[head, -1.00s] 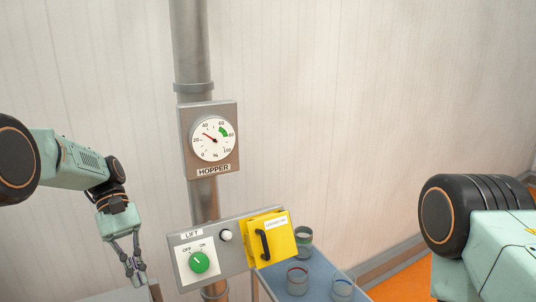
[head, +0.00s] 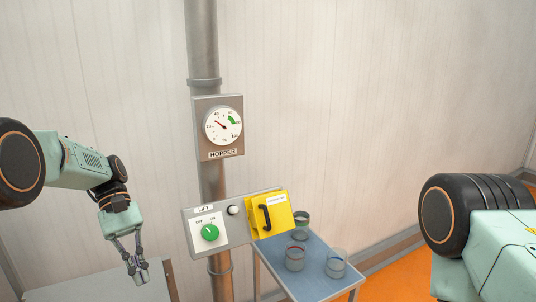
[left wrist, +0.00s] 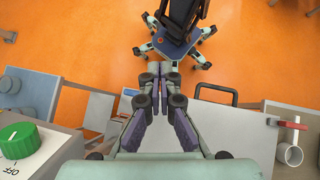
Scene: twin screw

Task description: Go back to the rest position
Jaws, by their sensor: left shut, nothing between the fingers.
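My left gripper (head: 138,274) hangs at the lower left of the head view, fingers pointing down and empty. In the left wrist view its fingers (left wrist: 159,82) are closed together with nothing between them. It is to the left of the lift control panel (head: 190,240) and apart from it. The panel has a green knob (head: 210,232), a white lamp (head: 233,210) and a yellow cover (head: 257,230) with a black handle. My right arm shows at the right edge, but its gripper is out of view.
A hopper gauge (head: 222,127) is on the grey pipe (head: 202,50). A blue table (head: 305,285) right of the panel holds several jars, one of them a glass jar (head: 295,258). A grey surface (head: 80,288) lies below my left gripper. Orange floor (head: 395,275) is clear at right.

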